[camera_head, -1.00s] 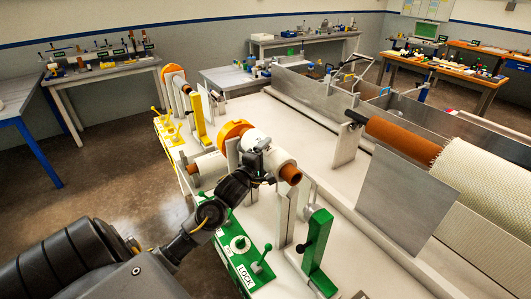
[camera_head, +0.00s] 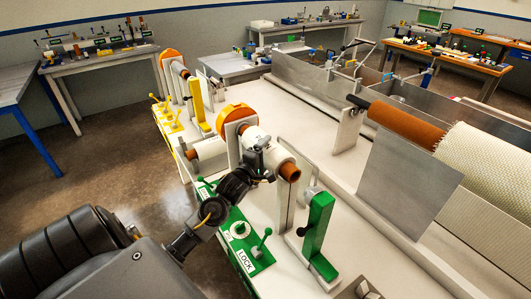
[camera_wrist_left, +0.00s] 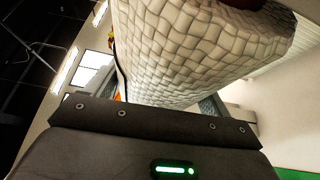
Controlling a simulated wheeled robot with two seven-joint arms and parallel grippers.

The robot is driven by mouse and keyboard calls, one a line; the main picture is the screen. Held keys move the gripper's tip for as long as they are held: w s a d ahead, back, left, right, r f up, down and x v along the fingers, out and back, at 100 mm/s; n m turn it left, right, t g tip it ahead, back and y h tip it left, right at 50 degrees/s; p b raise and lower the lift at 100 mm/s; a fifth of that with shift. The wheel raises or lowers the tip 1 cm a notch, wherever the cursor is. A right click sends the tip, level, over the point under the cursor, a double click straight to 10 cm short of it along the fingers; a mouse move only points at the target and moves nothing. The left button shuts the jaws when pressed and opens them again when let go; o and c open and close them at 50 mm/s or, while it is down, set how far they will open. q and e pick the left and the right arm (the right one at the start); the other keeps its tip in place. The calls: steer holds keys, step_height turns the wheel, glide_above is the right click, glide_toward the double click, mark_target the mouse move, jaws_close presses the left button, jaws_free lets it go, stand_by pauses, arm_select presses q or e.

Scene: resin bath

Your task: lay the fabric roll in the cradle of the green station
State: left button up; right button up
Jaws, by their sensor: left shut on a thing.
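The fabric roll (camera_head: 258,147) is white woven cloth on a brown core whose end sticks out toward the front right. My left gripper (camera_head: 262,158) is shut on it. The weave fills the left wrist view (camera_wrist_left: 195,50). In the head view the roll is raised over the green station (camera_head: 237,229), in front of an orange disc (camera_head: 237,112). The station has a green base with levers, a pale upright (camera_head: 286,199) and a green post (camera_head: 318,225). The roll's near end overlaps the upright; I cannot tell whether they touch. The cradle is largely hidden. My right gripper is not in view.
A yellow station (camera_head: 195,100) stands farther back. A pale cylinder (camera_head: 208,155) lies left of the held roll. At right are a metal bath wall (camera_head: 405,195), a brown roller (camera_head: 405,124) and a large woven roll (camera_head: 490,170). White bench top lies clear between.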

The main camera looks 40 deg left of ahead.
arm_select(q)
steer(key=shift+r, duration=0.2)
steer(key=o, duration=2)
steer(key=shift+d, duration=0.1)
steer(key=shift+c, duration=0.2)
steer(key=shift+s+d+f, duration=0.1)
steer(key=shift+f, duration=0.35)
steer(key=shift+s, duration=0.35)
steer(key=s+d+r+b, duration=0.1)
steer(key=s+d+b, duration=0.1)
steer(key=s, duration=0.8)
steer(key=shift+b, duration=0.4)
steer(key=shift+w+f, duration=0.1)
